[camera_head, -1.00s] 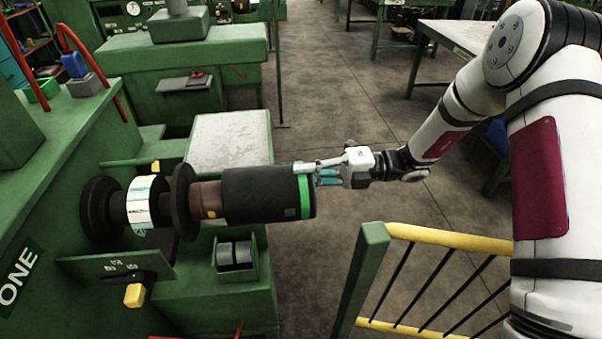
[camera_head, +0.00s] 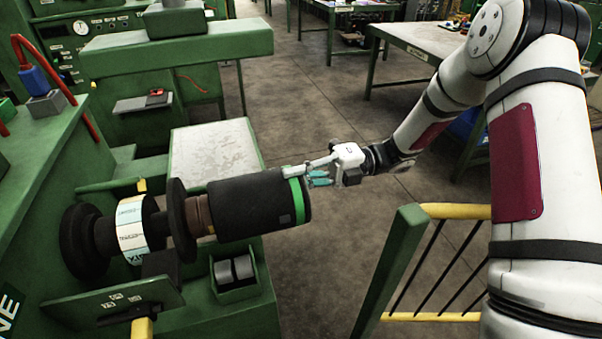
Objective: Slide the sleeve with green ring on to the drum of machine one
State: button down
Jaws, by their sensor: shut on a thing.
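The sleeve with the green ring (camera_head: 252,207) is a black cylinder, lying nearly level with its green ring (camera_head: 296,200) at the right end. Its left end meets the brown drum (camera_head: 198,214) of machine one (camera_head: 40,200), and a short band of brown shows between the sleeve and a dark flange (camera_head: 177,220). The sleeve appears to be around the drum; how far inside is hidden. My gripper (camera_head: 300,174) is shut on the sleeve's right rim near the green ring, one finger along the top outside and teal pads beside the end face.
A yellow-topped railing (camera_head: 455,211) with a green post (camera_head: 391,270) stands right of the sleeve. A green box (camera_head: 236,290) with grey rolls sits below. A pale-topped stand (camera_head: 215,150) is behind. Open floor (camera_head: 320,100) lies beyond my gripper.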

aim_at(271, 179)
jog(key=shift+p+x, duration=0.5)
jog(key=shift+x, duration=2.1)
jog(key=shift+f, duration=0.5)
jog(key=c, duration=1.6)
grip_release()
jog(key=b+v, duration=0.2)
jog(key=v, duration=0.9)
